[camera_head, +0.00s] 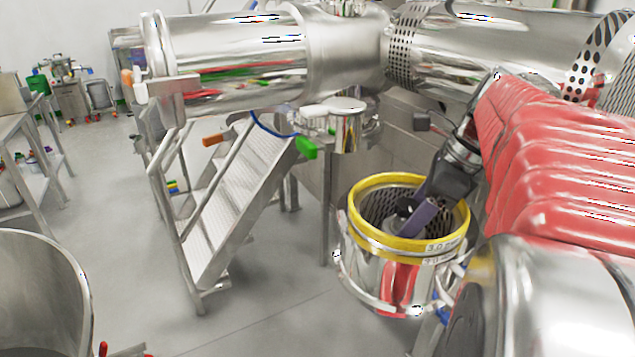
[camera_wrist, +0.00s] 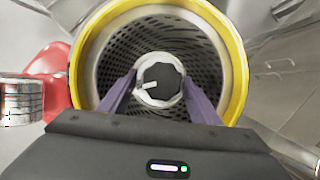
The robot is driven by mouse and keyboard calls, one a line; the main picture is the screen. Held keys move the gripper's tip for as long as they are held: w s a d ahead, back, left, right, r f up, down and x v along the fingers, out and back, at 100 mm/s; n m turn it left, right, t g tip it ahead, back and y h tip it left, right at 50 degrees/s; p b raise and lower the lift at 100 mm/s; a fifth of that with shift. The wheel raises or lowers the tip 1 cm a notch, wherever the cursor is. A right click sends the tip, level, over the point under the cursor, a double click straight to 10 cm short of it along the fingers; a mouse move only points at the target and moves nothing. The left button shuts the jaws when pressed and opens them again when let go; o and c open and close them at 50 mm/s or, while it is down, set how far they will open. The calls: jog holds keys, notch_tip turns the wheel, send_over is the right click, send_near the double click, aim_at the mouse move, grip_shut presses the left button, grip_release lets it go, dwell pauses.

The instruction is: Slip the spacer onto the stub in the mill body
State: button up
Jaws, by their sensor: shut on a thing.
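The mill body (camera_head: 372,265) is a shiny round drum with a yellow rim and a perforated inner wall, open at the top. It also fills the middle of the wrist view (camera_wrist: 241,70). My gripper (camera_wrist: 160,82) reaches down into the drum, its two purple fingers closed on either side of a pale grey ring, which I take as the spacer (camera_wrist: 160,103). A black faceted piece with a white mark, seemingly the stub (camera_wrist: 166,72), shows within the ring. Whether the ring is around it or only above it, I cannot tell. In the head view my gripper (camera_head: 411,211) partly hides this spot.
The yellow rim and perforated wall surround my fingers closely. A metal stepladder (camera_head: 230,200) stands left of the drum, under a large horizontal steel vessel (camera_head: 240,60). A green handle (camera_head: 306,147) sticks out near the steps. Bare floor (camera_head: 290,315) lies left of the drum.

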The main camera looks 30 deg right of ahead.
aim_at(423, 232)
jog(key=o, duration=1.2)
jog(key=v, duration=0.6)
jog(key=shift+s+d+r, duration=0.1)
jog(key=shift+r, duration=0.05)
jog(key=shift+s+d+r, duration=0.1)
jog(key=shift+s+r, duration=0.1)
jog(key=shift+r, duration=0.3)
